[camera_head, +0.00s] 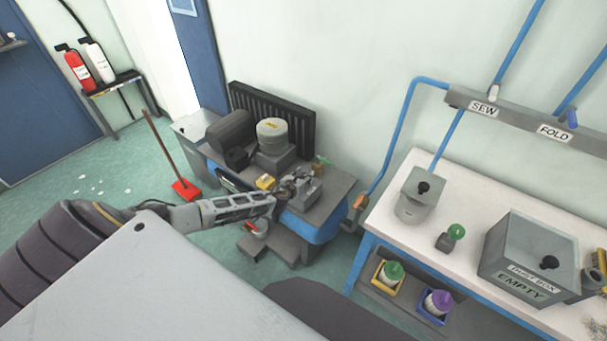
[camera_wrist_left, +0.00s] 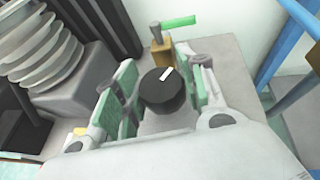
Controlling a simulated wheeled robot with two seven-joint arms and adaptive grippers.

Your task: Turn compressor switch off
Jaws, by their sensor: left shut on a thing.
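The compressor (camera_head: 325,228) has a blue tank, a grey top and a ribbed grey cylinder, and stands against the wall. Its switch is a round black knob (camera_wrist_left: 165,92) with a white mark that slants up and right in the left wrist view. My left gripper (camera_head: 298,184) reaches over the compressor top. In the left wrist view its green-padded fingers (camera_wrist_left: 160,88) stand on either side of the knob, shut on it. In the head view the gripper hides the knob. My right gripper is not in view.
A brass valve with a green handle (camera_wrist_left: 178,23) stands just behind the knob. A blue pipe (camera_head: 401,125) runs up beside the compressor. A white table (camera_head: 400,242) with containers is at right. A red-bladed broom or shovel (camera_head: 186,190) stands at left.

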